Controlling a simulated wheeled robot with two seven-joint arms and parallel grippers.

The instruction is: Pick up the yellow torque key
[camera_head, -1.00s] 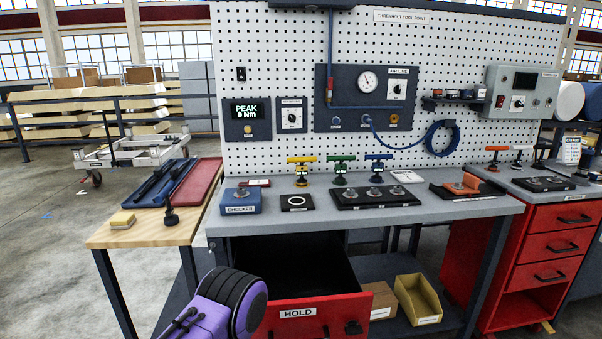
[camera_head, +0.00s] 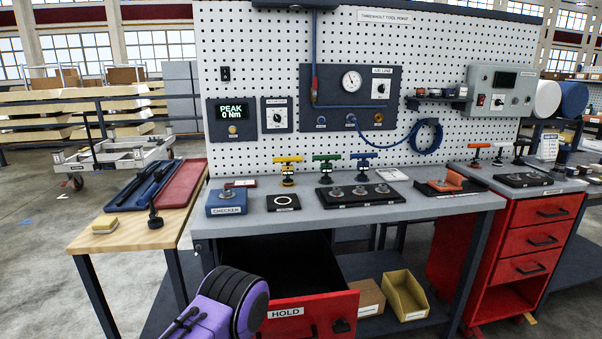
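A purple arm link of mine with a black ribbed joint shows at the bottom, well below and in front of the key. Neither of my grippers can be made out in this view.
The red HOLD drawer (camera_head: 305,313) is open below the bench. The blue CHECKER block (camera_head: 226,201) sits at the bench's left end. A dark tray with several round knobs (camera_head: 356,195) lies right of the ring pad. A wooden side table (camera_head: 128,233) stands left, a red cabinet (camera_head: 540,240) right.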

